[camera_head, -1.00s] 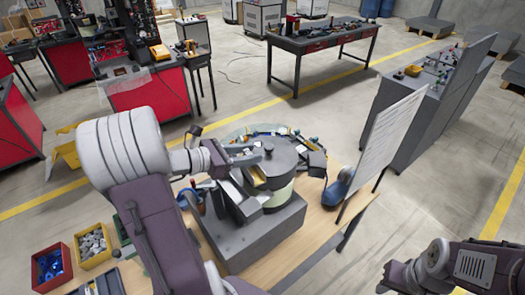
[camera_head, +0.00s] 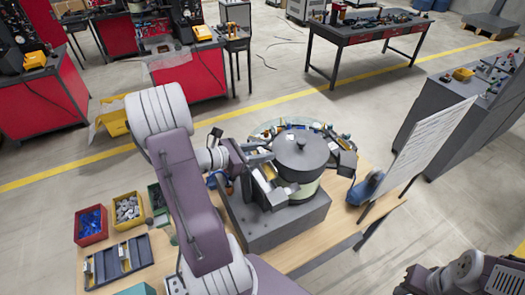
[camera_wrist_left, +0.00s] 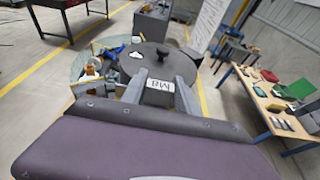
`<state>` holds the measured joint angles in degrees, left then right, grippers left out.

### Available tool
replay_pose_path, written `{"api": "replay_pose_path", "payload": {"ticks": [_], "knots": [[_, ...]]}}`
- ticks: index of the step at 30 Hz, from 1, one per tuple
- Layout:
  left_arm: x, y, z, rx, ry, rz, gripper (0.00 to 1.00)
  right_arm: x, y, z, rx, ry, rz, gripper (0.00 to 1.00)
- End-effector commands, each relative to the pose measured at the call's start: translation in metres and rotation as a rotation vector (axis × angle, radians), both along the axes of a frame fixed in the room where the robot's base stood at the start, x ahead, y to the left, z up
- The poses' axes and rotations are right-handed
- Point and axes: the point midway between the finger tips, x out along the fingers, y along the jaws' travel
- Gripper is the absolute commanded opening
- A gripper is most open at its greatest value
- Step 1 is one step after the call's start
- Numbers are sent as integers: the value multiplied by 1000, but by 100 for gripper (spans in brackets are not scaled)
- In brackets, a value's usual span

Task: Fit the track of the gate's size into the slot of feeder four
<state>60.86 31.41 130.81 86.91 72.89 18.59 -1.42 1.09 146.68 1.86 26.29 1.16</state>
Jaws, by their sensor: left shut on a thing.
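My left gripper (camera_head: 262,158) is shut on a grey track piece. In the left wrist view the held track (camera_wrist_left: 158,88) sits between the fingers and bears a white label that seems to read M8. The feeder (camera_head: 268,230) is a grey block base under a round bowl with a dark knobbed lid (camera_head: 301,150). The gripper is at the left of the lid, over the feeder's top. The lid also shows in the left wrist view (camera_wrist_left: 150,60), just beyond the track. The slot is hidden, and I cannot tell whether the track touches it. My right gripper is out of view.
On the wooden table, a red bin (camera_head: 91,226) of blue parts, a yellow bin (camera_head: 128,209) of grey parts and a dark compartment tray (camera_head: 118,262) stand at the left. A white board (camera_head: 432,140) and a blue object (camera_head: 366,188) stand right of the feeder.

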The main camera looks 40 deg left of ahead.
Motion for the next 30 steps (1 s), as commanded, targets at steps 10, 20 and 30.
{"api": "replay_pose_path", "payload": {"ticks": [10, 20, 30], "knots": [[0, 0, -43, 0, -1, 0, 0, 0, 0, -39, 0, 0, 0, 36], [0, 0, -45, 0, -1, 0, 0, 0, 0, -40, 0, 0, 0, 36], [0, 0, -44, 0, -1, 0, 0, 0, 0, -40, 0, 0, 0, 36]]}}
